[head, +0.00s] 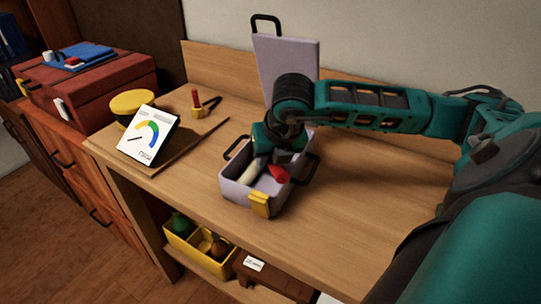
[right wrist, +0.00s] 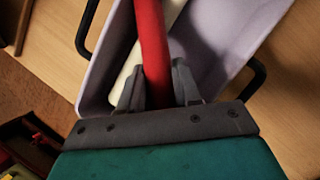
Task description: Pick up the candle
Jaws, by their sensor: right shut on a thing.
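A red candle-like stick (right wrist: 151,45) stands out between the two grey fingers of my right gripper (right wrist: 157,84) in the right wrist view. In the head view my right gripper (head: 272,156) reaches down into an open lilac box (head: 235,188) on the wooden bench, and the red stick (head: 279,174) shows below the fingers, inside the box. A cream-white stick (head: 252,170) lies beside it in the box; it also shows behind the red one in the right wrist view (right wrist: 126,65). My right gripper is shut on the red stick. My left gripper is out of view.
A white card with a gauge (head: 148,136), a yellow round tin (head: 133,104) and a small red-handled item (head: 196,101) are to the left. The bench's right side is clear.

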